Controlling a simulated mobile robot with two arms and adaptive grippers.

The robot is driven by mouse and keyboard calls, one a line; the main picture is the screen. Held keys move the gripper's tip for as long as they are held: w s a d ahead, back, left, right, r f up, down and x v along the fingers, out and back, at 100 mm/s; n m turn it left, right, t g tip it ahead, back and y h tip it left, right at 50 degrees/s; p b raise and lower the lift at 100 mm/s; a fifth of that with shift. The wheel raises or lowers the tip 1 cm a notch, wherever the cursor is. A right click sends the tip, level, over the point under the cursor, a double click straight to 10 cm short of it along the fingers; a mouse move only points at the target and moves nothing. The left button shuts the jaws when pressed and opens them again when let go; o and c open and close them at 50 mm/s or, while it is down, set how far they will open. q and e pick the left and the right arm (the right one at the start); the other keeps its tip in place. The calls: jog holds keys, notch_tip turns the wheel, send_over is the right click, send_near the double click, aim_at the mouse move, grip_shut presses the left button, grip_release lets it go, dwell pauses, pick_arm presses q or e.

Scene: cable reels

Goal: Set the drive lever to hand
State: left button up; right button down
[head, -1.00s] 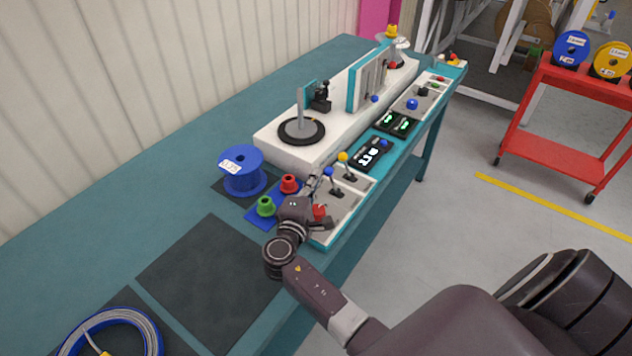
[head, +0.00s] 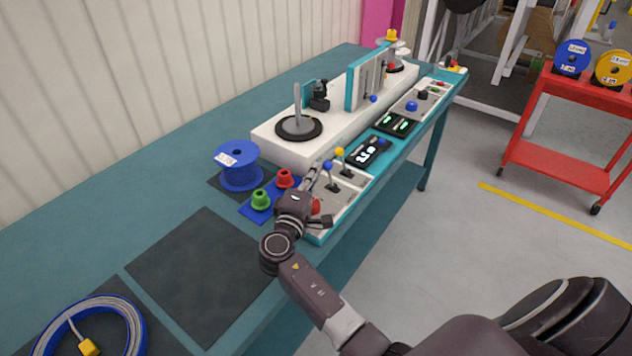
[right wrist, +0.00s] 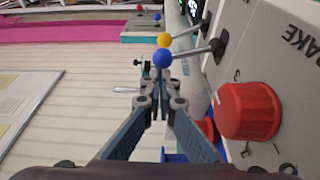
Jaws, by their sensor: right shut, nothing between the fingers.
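Two levers stand on the white control panel with a teal edge (head: 321,238), one with a blue ball (head: 327,167) and one with a yellow ball (head: 339,152). The pictures do not show which is the drive lever. Both balls also show in the right wrist view, blue (right wrist: 162,57) and yellow (right wrist: 164,40), their rods reaching right to the panel. My right gripper (head: 314,172) is shut and empty, just left of the blue ball; its fingertips (right wrist: 160,88) appear just below that ball in the wrist view. Contact cannot be told. My left gripper is out of view.
A red knob (right wrist: 249,111) sits near the lettering "BRAKE", close beside my right fingers. Green (head: 261,200) and red (head: 285,179) cones and a blue reel (head: 238,166) stand left of the gripper. A display box (head: 370,151) lies beyond the levers.

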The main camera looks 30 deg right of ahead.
jog(key=shift+s+d+r+b, duration=0.15)
jog(key=shift+s+d+b, duration=0.05)
jog(key=shift+s+b, duration=0.2)
jog(key=shift+s+d+r+b, duration=0.1)
jog(key=shift+s+d+b, duration=0.15)
jog(key=shift+s, duration=0.25)
jog(key=shift+s+d, duration=0.2)
jog(key=shift+s, duration=0.2)
jog(key=v, duration=1.2)
jog(key=shift+a+r, duration=0.1)
